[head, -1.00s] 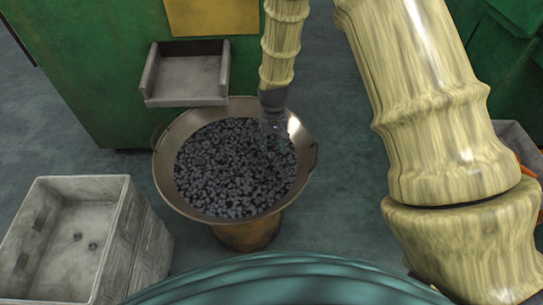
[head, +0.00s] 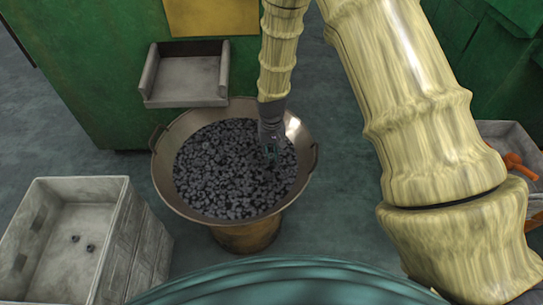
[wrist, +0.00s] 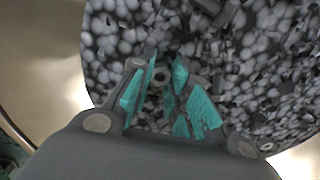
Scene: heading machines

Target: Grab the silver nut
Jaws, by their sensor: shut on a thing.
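A wide metal bowl (head: 166,192) holds a heap of small silver-grey nuts (head: 222,170). My gripper (head: 271,152) reaches down into the right part of the heap. In the wrist view my gripper (wrist: 160,92) has its teal fingers close together, shut on a silver nut (wrist: 160,76) with a dark hole. The fingers partly hide this nut, and other nuts lie right around and beneath it. In the head view the held nut is too small to tell from the heap.
A metal chute tray (head: 186,80) juts from the green machine (head: 90,75) behind the bowl. A grey bin (head: 512,135) with orange items stands at the right.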

